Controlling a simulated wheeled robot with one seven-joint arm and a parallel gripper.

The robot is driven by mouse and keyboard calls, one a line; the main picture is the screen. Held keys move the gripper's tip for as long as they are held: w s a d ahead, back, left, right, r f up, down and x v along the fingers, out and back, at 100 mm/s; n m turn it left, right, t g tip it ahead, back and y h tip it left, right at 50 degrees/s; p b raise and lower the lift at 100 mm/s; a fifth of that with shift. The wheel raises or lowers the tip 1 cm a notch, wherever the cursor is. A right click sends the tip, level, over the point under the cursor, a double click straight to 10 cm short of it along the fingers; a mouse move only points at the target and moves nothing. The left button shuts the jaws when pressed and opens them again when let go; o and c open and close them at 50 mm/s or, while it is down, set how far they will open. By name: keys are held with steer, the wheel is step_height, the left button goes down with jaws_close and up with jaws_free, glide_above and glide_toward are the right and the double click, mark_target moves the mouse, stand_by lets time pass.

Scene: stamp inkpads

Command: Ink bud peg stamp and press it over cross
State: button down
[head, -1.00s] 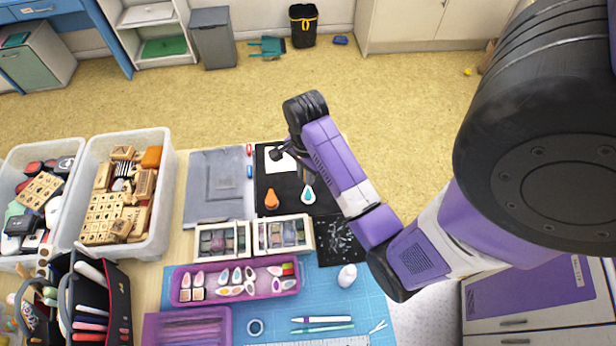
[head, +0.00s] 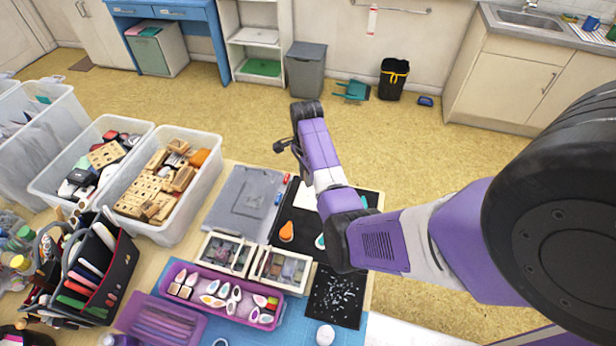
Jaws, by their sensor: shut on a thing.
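My gripper (head: 284,145) is at the end of my raised purple arm, seen from behind against the floor beyond the table's far edge. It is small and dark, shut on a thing. That thing is hardly visible; I take it to be the bud peg stamp. An orange drop-shaped inkpad (head: 286,232) lies on the black mat (head: 297,246), with a teal and white one (head: 320,241) beside it, partly behind my arm. A white card (head: 305,198) on the mat is partly covered by my arm. I cannot make out the cross.
A purple tray (head: 183,271) holds several small drop-shaped pads. Two divided white boxes (head: 229,253) stand behind it. A grey folder (head: 243,203) lies left of the mat. Bins of stamps (head: 197,196) stand further left. A white egg-shaped thing (head: 325,335) is at the front.

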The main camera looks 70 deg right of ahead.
mark_target(307, 196)
steer(key=shift+f, duration=0.55)
step_height(307, 196, down, 5)
steer(key=b, duration=0.4)
steer(key=shift+s+r, duration=0.1)
steer(key=shift+r, duration=0.05)
steer(key=shift+f+b, duration=0.3)
steer(key=shift+f, duration=0.15)
stand_by(0.5)
steer(key=shift+a+f, duration=0.1)
steer(key=shift+f, duration=0.1)
stand_by(1.4)
steer(key=shift+r+p, duration=0.2)
steer(key=shift+p, duration=0.15)
steer(key=shift+r+p, duration=0.45)
steer(key=shift+p, duration=0.05)
steer(key=shift+r, duration=0.15)
step_height(307, 196, up, 3)
steer(key=p, duration=0.3)
steer(key=shift+r, duration=1.15)
